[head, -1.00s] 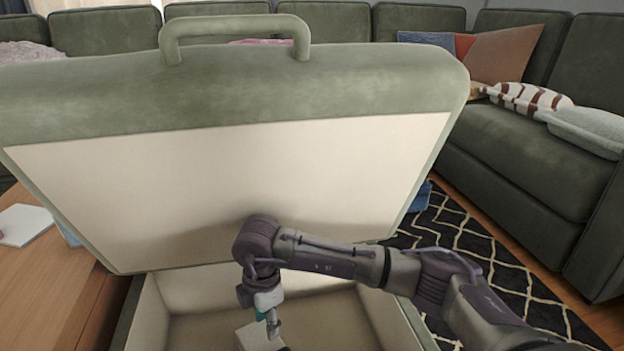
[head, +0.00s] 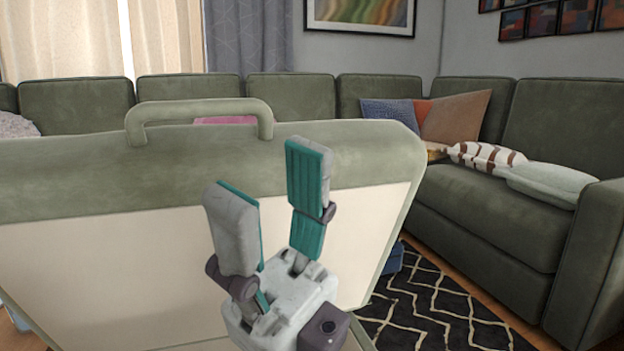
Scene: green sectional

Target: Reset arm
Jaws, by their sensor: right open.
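My right gripper (head: 273,207) is raised close to the camera in the head view, with its two teal-padded fingers pointing up. It is open, with nothing between the fingers. Behind it stands the raised lid (head: 100,250) of a green storage box, with a cream inner face and a green handle (head: 200,107) on its top edge. The gripper hides part of the lid. The inside of the box is mostly out of view. My left gripper is not in view.
A green sectional sofa (head: 480,222) runs along the back and right, with several cushions on it. A black patterned rug (head: 430,310) lies on the floor at the right. A blue object (head: 393,260) is beside the lid.

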